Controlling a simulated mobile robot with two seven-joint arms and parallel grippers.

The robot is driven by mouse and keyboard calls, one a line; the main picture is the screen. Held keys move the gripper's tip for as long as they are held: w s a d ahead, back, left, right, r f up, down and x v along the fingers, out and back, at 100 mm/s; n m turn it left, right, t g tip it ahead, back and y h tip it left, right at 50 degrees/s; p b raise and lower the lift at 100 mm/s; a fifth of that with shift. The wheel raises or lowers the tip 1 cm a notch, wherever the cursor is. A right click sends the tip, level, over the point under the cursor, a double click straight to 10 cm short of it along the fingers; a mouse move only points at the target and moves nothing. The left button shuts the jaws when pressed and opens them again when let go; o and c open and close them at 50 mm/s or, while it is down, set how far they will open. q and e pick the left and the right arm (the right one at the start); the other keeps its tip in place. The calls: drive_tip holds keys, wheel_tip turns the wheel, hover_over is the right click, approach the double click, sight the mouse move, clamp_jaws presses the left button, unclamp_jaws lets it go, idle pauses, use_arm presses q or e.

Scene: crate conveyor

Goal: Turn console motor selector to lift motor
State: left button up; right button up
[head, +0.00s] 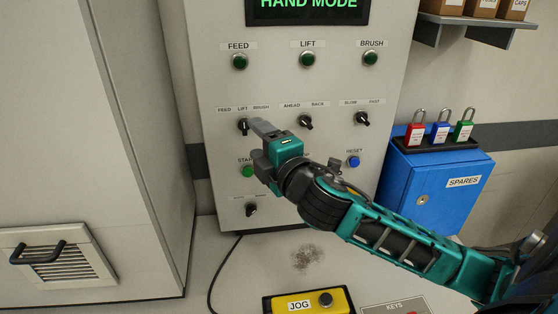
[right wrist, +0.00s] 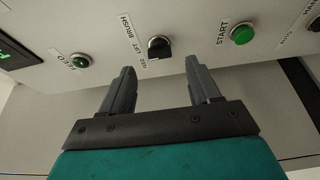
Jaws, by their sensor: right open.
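The motor selector (head: 243,127) is a small black knob on the grey console, under the labels FEED, LIFT and BRUSH. I cannot tell for sure which label its pointer faces. My right gripper (head: 258,141) is open and empty, close to the selector on its right side in the head view. In the right wrist view the selector (right wrist: 159,48) lies beyond the two fingertips, between them in the picture, with a gap; the fingers do not appear to touch it. My left gripper is not in view.
The console display (head: 308,8) reads HAND MODE. The AHEAD/BACK knob (head: 305,122) and SLOW/FAST knob (head: 362,119) sit to the right. The green START button (head: 247,171) is close below the gripper. A blue RESET button (head: 354,161) and yellow JOG box (head: 278,304) are nearby.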

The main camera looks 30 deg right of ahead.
drive_tip(key=s, duration=0.8)
drive_tip(key=shift+a, duration=0.25)
drive_tip(key=shift+s, duration=0.1)
idle(0.3)
